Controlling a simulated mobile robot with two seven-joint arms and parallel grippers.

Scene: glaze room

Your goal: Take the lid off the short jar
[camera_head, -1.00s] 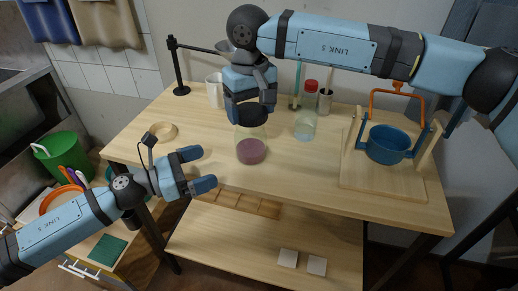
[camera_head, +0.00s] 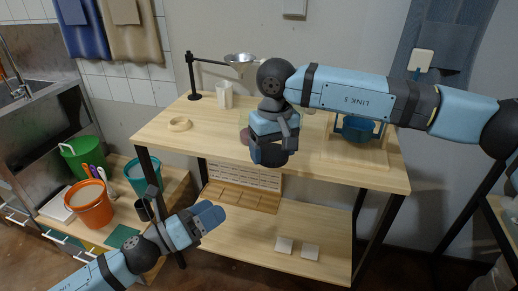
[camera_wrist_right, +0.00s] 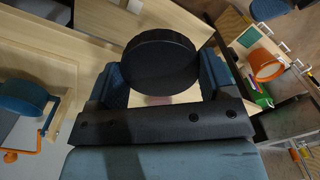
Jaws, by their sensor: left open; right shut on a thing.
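My right gripper (camera_head: 270,148) is shut on the round black lid (camera_head: 273,157), held in front of the table's near edge. The lid (camera_wrist_right: 160,62) shows large between the fingers in the right wrist view. The short jar (camera_head: 244,132), clear with purple contents, stands on the table behind my right gripper, which hides most of it. The lid is apart from the jar. My left gripper (camera_head: 200,222) is open and empty, low in front of the table.
A wooden ring (camera_head: 180,124) lies on the table's left part, with clear wood around it. A white cup (camera_head: 225,95) and a funnel stand (camera_head: 193,75) are at the back. A blue pot (camera_head: 358,130) sits at the right. Orange (camera_head: 90,208) and green buckets stand at left.

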